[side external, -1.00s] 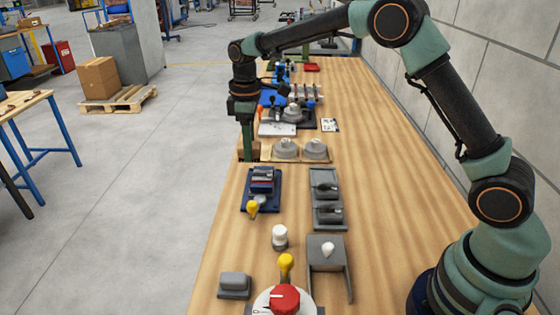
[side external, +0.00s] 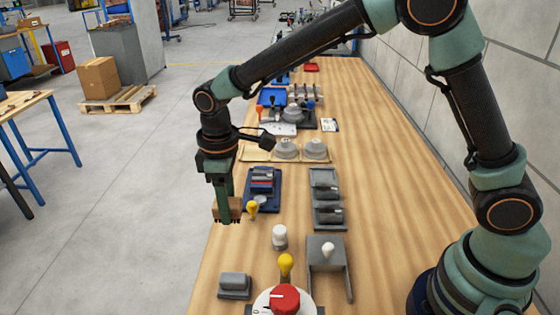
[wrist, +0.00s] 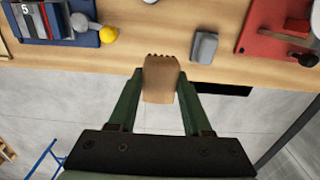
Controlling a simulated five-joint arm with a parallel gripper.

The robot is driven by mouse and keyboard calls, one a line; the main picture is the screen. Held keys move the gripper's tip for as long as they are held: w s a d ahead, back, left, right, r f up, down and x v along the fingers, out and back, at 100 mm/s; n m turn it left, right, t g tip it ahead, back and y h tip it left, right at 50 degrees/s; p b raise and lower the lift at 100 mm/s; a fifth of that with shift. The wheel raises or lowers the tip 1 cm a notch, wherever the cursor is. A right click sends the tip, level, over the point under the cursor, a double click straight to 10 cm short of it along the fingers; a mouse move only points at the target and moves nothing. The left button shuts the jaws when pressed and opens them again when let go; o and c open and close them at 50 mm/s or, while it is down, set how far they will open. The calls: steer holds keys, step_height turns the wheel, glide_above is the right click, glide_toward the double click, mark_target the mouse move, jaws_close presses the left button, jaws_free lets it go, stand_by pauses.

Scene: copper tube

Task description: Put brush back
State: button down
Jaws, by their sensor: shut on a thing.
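The brush (side external: 238,208) has a light-brown wooden body and a row of short dark bristles. My gripper (side external: 227,205) is shut on it, and the green fingers press its two sides. The brush hangs at the left edge of the bench, seemingly above the surface, with the bristles facing down. In the wrist view, the brush (wrist: 160,82) sits between the fingertips of my gripper (wrist: 160,90), with its bristles pointing towards the bench. I cannot tell which spot is the brush's own place.
A blue fixture (side external: 262,178) with a yellow knob (side external: 252,208) stands just right of the brush. Beyond are a wooden tray (side external: 254,153) with round grey parts and, to the right, a grey holder (side external: 327,177). A grey block (side external: 234,284) lies nearer. Bench between block and brush is clear.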

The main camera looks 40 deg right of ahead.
mark_target(234, 252)
step_height(234, 252, down, 11)
stand_by(0.4)
steer(key=shift+f, duration=0.1)
steer(key=shift+c, duration=1.7)
jaws_free()
